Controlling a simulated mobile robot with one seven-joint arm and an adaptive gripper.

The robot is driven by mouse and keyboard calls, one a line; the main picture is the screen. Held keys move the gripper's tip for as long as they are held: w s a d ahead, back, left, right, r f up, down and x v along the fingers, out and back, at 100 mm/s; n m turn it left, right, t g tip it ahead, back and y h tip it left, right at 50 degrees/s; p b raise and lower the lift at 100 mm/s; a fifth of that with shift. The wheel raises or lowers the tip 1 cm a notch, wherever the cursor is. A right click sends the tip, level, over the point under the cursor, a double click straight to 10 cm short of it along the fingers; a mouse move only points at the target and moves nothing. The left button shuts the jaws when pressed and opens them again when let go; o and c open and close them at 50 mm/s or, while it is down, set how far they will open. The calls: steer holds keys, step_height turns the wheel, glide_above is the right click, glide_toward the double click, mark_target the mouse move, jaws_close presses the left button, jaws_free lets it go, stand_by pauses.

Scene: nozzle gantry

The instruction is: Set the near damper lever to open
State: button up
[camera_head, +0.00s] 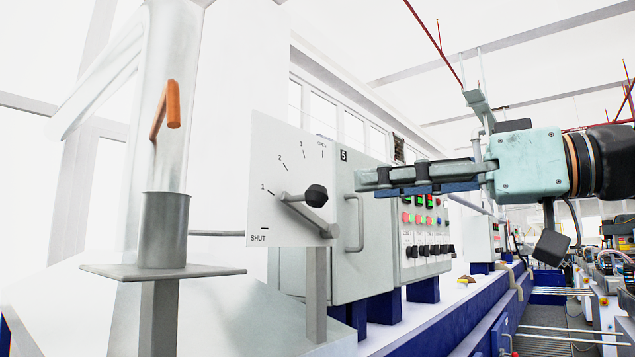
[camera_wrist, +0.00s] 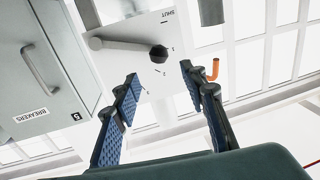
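A damper lever (camera_head: 305,213) with a black knob (camera_head: 316,194) sits on a white dial plate (camera_head: 265,180) marked SHUT, 1, 2, 3 and OPEN. Its grey arm points at about mark 1, away from the OPEN mark at the top. In the wrist view the lever (camera_wrist: 125,45) lies beyond the fingertips, its knob (camera_wrist: 158,52) roughly in line with the gap between them. My gripper (camera_head: 358,179) is open and empty, right of the plate in the head view; its open fingers also show in the wrist view (camera_wrist: 159,73). It appears not to touch the lever.
A grey breaker cabinet (camera_head: 375,215) with a handle stands right behind the plate. A clear vertical tube (camera_head: 180,60) with an orange handle (camera_head: 165,108) stands at left in a grey collar (camera_head: 165,235). A blue-sided bench runs off to the right.

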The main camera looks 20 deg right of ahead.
mark_target(326, 191)
steer(key=x, duration=0.9)
steer(key=shift+w+a+f+p, duration=0.15)
steer(key=shift+w+a+p, duration=0.1)
steer(key=shift+a+p, duration=0.1)
jaws_close()
